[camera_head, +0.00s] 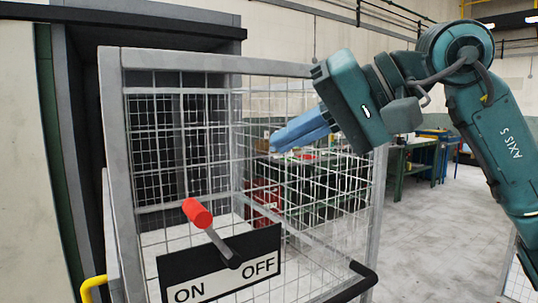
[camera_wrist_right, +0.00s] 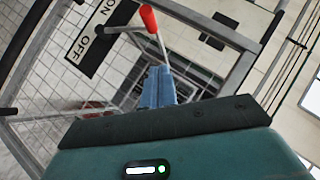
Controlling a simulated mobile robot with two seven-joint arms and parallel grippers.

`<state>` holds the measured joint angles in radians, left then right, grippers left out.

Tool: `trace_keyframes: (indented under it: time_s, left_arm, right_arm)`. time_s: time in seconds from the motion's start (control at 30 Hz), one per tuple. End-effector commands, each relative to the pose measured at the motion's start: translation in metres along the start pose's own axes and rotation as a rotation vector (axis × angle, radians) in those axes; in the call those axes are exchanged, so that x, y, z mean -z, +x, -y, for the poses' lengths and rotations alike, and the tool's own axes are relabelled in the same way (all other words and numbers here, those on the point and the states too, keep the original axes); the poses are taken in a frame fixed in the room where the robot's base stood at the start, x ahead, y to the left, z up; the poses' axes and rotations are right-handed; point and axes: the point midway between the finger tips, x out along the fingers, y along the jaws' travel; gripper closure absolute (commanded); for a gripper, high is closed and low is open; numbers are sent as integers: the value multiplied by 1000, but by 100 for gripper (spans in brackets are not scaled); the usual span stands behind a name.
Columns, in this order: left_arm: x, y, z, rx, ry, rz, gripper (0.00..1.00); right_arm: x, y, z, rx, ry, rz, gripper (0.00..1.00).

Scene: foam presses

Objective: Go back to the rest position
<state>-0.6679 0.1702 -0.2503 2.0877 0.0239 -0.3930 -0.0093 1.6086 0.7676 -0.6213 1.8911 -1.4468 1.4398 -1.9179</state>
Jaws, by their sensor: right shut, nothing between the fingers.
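My right gripper (camera_head: 273,146) has blue fingers on a teal body and is shut and empty. It is raised in front of the mesh cage, to the right of and above the red-tipped lever (camera_head: 197,213), apart from it. The lever tilts up to the left from a pivot on the ON/OFF plate (camera_head: 220,268), toward the ON side. In the right wrist view the blue fingers (camera_wrist_right: 158,72) are together, and the lever's red knob (camera_wrist_right: 148,18) shows beyond them. My left gripper is in neither view.
The grey-framed mesh cage (camera_head: 110,150) fills the left and middle. A black handle (camera_head: 362,280) sticks out at its lower right, and a yellow handle (camera_head: 90,284) at lower left. Green workbenches (camera_head: 400,165) stand far behind. Bare floor (camera_head: 440,230) lies to the right.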

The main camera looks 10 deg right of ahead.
Motion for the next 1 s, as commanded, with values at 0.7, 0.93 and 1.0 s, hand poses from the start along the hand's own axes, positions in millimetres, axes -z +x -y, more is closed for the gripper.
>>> trace_keyframes:
  time_s: [0.7, 0.93, 1.0]
  left_arm:
    - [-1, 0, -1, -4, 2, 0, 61]
    - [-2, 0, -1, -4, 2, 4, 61]
    - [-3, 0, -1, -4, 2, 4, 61]
  right_arm:
    - [-22, 26, 12, 167, 151, 113, 100]
    - [-61, 56, 48, 686, 829, 503, 100]
    - [-58, 53, 49, 840, 1093, 629, 100]
